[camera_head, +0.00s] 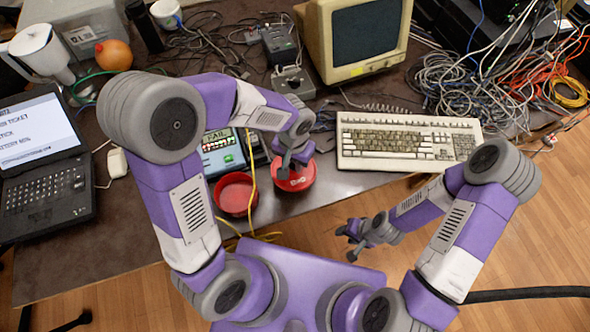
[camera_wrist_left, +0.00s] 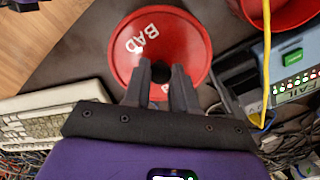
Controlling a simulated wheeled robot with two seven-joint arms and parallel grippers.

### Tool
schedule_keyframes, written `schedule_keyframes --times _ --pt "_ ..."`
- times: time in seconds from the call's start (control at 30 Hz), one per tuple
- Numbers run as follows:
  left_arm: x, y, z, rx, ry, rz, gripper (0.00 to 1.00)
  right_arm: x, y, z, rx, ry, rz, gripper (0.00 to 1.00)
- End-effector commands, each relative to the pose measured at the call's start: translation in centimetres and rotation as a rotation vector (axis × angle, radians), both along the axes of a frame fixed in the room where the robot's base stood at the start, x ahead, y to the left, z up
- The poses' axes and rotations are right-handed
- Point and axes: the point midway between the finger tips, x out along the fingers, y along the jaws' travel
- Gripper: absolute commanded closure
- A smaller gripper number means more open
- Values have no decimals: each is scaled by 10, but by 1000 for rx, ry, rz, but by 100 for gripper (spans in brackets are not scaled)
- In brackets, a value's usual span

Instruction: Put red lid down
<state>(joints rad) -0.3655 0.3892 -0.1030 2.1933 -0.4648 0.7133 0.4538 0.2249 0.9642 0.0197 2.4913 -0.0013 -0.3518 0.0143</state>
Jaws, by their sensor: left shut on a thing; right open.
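The red lid (camera_wrist_left: 185,40) is round, with white "BAD" lettering and a black knob (camera_wrist_left: 160,72) at its middle. My left gripper (camera_wrist_left: 160,78) is shut on this knob. In the head view the lid (camera_head: 299,182) is near the table's front edge, partly covered by my left gripper (camera_head: 291,166). I cannot tell whether it touches what is below it. An open round red container (camera_head: 235,193) stands just left of it; part of it shows in the wrist view (camera_wrist_left: 284,10). My right gripper (camera_head: 354,235) is open and empty, out past the front edge.
A blue tester (camera_head: 222,152) reading "FAIL" stands behind the red container, with a yellow cable (camera_head: 251,170) running past it. A beige keyboard (camera_head: 405,142) lies to the right, a laptop (camera_head: 42,160) at the left. The dark table (camera_head: 345,183) is bare between lid and keyboard.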

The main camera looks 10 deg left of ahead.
Motion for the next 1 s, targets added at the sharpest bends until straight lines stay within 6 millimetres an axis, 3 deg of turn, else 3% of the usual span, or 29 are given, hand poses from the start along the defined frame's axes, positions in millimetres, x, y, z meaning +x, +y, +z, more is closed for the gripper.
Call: schedule_keyframes --times 0.03,0.27,0.5,0.87,0.9,1.0 --pt "0 0 -12 2 3 0 100 0 0 -5 0 0 0 57" --pt "0 0 -30 0 0 1 100 0 0 -11 0 0 0 57" --pt "0 0 -62 0 1 0 100 0 0 -23 0 -1 0 57" --pt "1 0 -65 0 -2 1 100 0 0 -25 0 -1 0 57" --pt "1 0 -65 0 -1 1 72 0 0 -26 0 -1 0 57" --pt "1 0 -64 0 -1 1 57 0 0 -25 0 -1 0 57"
